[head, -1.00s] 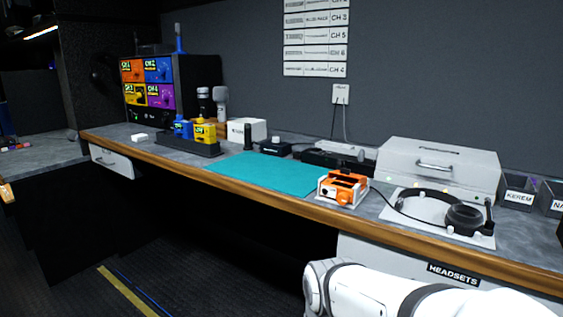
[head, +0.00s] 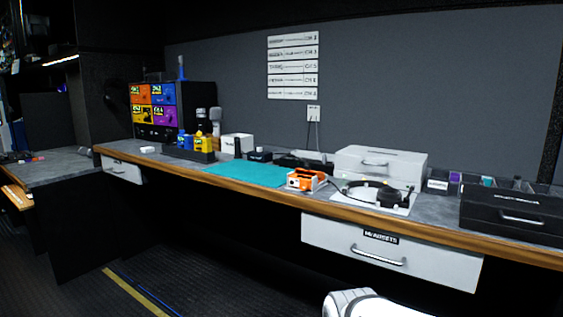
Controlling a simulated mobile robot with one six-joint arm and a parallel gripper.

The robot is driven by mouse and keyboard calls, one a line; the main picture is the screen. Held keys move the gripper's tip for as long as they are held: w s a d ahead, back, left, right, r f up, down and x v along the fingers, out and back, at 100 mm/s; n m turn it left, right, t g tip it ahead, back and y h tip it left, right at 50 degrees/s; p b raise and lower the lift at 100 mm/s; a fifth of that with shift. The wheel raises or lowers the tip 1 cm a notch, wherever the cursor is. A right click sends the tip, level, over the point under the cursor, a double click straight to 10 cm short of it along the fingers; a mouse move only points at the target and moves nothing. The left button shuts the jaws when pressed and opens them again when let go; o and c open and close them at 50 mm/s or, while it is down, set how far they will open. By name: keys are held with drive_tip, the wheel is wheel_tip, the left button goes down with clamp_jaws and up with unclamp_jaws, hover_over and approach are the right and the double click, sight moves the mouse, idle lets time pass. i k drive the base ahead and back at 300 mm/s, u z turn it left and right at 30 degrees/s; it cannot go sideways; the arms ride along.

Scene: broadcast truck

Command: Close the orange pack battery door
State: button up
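The orange pack (head: 306,180) sits in a white cradle on the counter, at the right end of the teal mat (head: 250,174). A dark opening shows on its top, but it is too small to tell how its battery door stands. My gripper is not in view. Only a white part of my arm (head: 352,302) shows at the bottom edge, in front of the counter and well short of the pack.
A headset (head: 385,195) on a white pad and a white case (head: 380,162) stand right of the pack. A black case (head: 512,214) is further right. Blue and yellow packs stand in a dark rack (head: 188,153) to the left. The headsets drawer (head: 390,250) is below the counter.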

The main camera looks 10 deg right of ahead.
sight(320, 174)
drive_tip(key=z, duration=0.1)
drive_tip(key=i, duration=1)
drive_tip(key=z, duration=0.05)
